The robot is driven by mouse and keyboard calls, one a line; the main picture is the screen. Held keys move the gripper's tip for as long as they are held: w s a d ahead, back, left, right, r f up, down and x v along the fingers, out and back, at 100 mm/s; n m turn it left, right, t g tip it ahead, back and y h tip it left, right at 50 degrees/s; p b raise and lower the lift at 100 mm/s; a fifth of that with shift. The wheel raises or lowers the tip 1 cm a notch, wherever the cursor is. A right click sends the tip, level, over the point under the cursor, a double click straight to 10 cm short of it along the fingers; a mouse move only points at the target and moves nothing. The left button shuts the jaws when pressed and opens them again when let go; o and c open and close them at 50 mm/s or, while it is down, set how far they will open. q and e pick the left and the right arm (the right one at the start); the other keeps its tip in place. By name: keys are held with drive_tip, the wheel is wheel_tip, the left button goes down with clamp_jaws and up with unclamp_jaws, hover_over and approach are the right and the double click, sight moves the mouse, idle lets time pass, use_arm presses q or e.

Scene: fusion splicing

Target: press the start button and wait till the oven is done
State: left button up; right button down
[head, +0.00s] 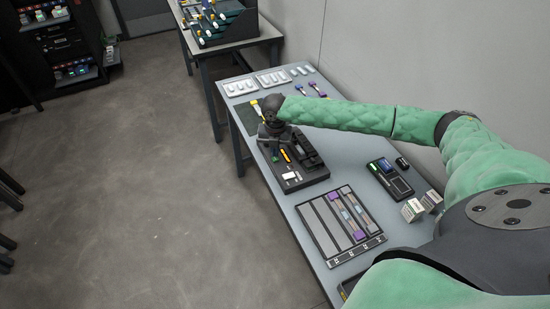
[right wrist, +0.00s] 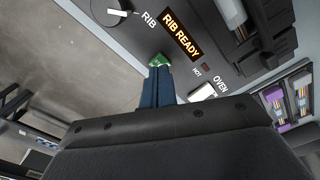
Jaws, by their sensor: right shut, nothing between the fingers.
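The splicing machine (head: 307,177) is a dark box on the grey table. In the right wrist view its panel (right wrist: 232,72) has a lit orange "RIB READY" display (right wrist: 181,36), a round knob marked RIB (right wrist: 111,10), a small HOT mark and an OVEN label beside a white block (right wrist: 202,90). My right gripper (right wrist: 159,64) is shut and empty, its dark blue fingers at the panel edge. A green patch shows right at the fingertips; I cannot tell whether it is a button or whether they touch it. My left gripper is not in view.
A tray with long strips (head: 338,225) lies nearer on the table. A handheld device (head: 390,178) and small white boxes (head: 412,210) lie to its right. White trays (head: 240,87) sit at the far end.

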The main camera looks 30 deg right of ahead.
sight(275, 159)
drive_tip(key=shift+f, duration=0.95)
idle(0.6)
drive_tip(key=shift+r+p, duration=2.75)
drive_tip(key=shift+r, duration=0.25)
drive_tip(key=shift+f, duration=0.1)
